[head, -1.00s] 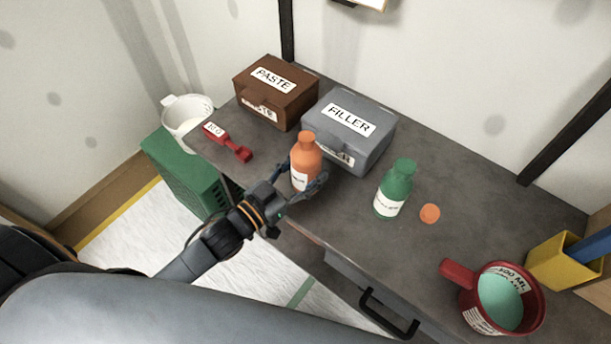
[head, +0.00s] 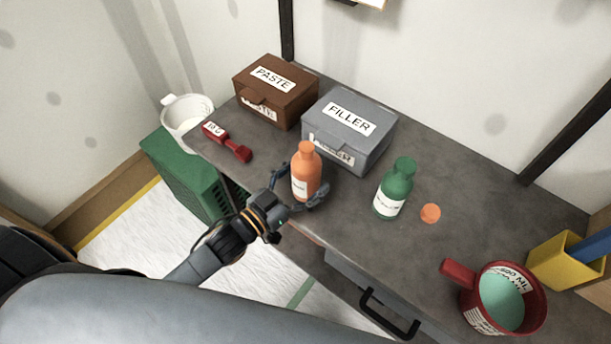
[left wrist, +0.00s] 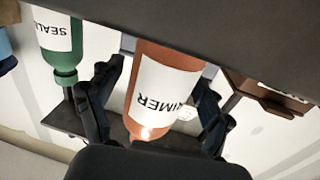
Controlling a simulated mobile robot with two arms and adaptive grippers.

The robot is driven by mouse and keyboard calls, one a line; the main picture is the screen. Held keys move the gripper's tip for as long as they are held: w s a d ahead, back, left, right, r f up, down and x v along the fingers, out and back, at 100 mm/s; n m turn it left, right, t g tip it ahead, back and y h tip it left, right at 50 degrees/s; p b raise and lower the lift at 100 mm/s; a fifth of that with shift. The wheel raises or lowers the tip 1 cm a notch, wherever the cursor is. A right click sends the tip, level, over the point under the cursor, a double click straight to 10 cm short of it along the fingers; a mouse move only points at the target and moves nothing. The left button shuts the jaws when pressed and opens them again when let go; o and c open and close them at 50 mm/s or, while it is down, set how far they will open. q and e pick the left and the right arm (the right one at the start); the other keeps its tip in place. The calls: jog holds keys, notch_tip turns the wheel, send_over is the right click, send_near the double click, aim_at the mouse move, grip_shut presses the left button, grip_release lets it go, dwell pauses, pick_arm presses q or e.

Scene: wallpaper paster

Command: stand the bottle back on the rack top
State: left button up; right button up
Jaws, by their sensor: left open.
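The orange bottle (head: 306,172) with a white label stands upright on the dark grey top (head: 345,215), near its front edge and in front of the grey FILLER box. My left gripper (head: 299,186) is open, with one finger on each side of the bottle. In the left wrist view the bottle (left wrist: 163,80), labelled PRIMER, appears upside down between the two spread fingers (left wrist: 153,108), with gaps visible on both sides. A green bottle (head: 396,190) stands to the right; it also shows in the left wrist view (left wrist: 60,45). My right gripper is not in view.
The grey FILLER box (head: 349,130) and brown PASTE box (head: 276,91) stand behind. A red tool (head: 228,142) lies left, an orange disc (head: 430,213) right. A red jug (head: 502,300) and yellow holder (head: 562,262) are at far right. A green crate (head: 185,175) stands left, below.

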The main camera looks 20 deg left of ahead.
pick_arm(q)
jog(key=shift+r, duration=0.1)
jog(key=shift+s, duration=0.15)
jog(key=b+v, duration=0.1)
jog(key=v, duration=1)
jog(key=shift+s+a, duration=0.3)
